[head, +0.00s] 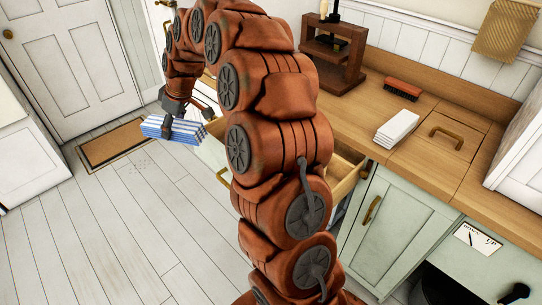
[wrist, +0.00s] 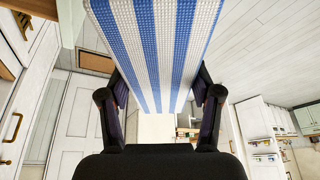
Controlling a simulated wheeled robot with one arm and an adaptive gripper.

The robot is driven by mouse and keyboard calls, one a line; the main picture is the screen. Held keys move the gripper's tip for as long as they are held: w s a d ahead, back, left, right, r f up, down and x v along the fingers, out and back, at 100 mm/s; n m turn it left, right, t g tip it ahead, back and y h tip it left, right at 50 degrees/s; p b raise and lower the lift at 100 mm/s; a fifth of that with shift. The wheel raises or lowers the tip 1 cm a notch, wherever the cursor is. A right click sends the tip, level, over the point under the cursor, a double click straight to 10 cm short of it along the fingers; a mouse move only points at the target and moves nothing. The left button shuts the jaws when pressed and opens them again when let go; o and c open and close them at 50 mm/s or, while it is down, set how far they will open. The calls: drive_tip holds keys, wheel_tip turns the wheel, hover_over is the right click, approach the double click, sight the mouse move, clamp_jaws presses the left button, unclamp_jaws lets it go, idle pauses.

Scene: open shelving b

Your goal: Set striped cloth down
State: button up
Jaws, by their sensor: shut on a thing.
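The striped cloth (head: 156,128) is folded, with blue and white bands. My gripper (head: 174,122) is shut on it and holds it up in the air at the left, above the floor and in front of the counter. In the wrist view the striped cloth (wrist: 155,45) fills the top middle, between the two fingers of my gripper (wrist: 160,105). My arm hides part of the counter and the open drawer.
An open drawer (head: 347,186) juts from the counter (head: 440,112) behind my arm. A folded white cloth (head: 397,128), a red-brown brush (head: 403,88) and a wooden stand (head: 333,52) are on the counter. A brown doormat (head: 112,146) lies by the door. The floor at left is clear.

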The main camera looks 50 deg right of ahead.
drive_tip(key=s+d+f+n+b, duration=0.1)
drive_tip(key=s+d+f+b, duration=0.25)
drive_tip(key=d, duration=0.45)
drive_tip(key=s+d+f+n+b, duration=0.1)
drive_tip(key=s+d+f+b, duration=0.2)
drive_tip(key=d+b, duration=0.35)
drive_tip(key=s+d+f+n+b, duration=0.1)
drive_tip(key=s+d+f+b, duration=0.25)
drive_tip(key=d, duration=0.55)
drive_tip(key=shift+g+y, duration=0.3)
drive_tip(key=shift+y, duration=0.1)
drive_tip(key=shift+s+d+f+b, duration=0.45)
drive_tip(key=shift+s+d+f, duration=0.1)
drive_tip(key=shift+f, duration=1.55)
drive_tip(key=shift+s+d+f+b, duration=0.4)
drive_tip(key=shift+s+f+b, duration=0.1)
drive_tip(key=shift+f, duration=1.55)
drive_tip(key=shift+s+d+f+b, duration=0.4)
drive_tip(key=shift+s+d+f, duration=0.15)
drive_tip(key=shift+f, duration=1.55)
drive_tip(key=shift+f+b, duration=0.4)
drive_tip(key=shift+f, duration=0.2)
drive_tip(key=o, duration=1.4)
drive_tip(key=shift+c, duration=0.2)
drive_tip(key=v, duration=1.2)
